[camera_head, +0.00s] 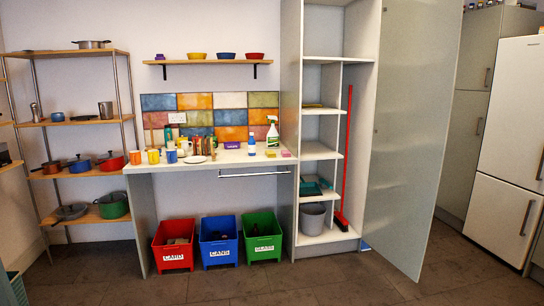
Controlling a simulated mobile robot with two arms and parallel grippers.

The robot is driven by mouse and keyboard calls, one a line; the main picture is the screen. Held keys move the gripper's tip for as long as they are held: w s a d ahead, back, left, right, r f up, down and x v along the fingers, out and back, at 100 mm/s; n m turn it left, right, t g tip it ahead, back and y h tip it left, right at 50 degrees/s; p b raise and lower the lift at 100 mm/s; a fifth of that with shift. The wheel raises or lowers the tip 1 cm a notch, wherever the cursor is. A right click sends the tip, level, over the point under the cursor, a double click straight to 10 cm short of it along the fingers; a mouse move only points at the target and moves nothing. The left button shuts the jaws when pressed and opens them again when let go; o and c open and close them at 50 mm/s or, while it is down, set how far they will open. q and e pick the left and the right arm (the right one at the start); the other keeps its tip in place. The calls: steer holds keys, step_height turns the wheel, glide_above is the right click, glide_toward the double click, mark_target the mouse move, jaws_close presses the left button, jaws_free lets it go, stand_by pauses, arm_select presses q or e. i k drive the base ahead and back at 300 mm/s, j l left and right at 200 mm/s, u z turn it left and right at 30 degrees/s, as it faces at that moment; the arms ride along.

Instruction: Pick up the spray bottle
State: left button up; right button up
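Neither of my grippers shows in the head view.
Red (173,257), blue (219,252) and green (263,246) bins stand under the counter. The tall cabinet's door (412,130) is open and sticks out to the right. A shelf rack (84,122) with pots stands on the left. The foreground floor (270,285) is clear.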

mark_target(273, 136)
steer(key=i+z, duration=0.25)
steer(key=i, duration=1.95)
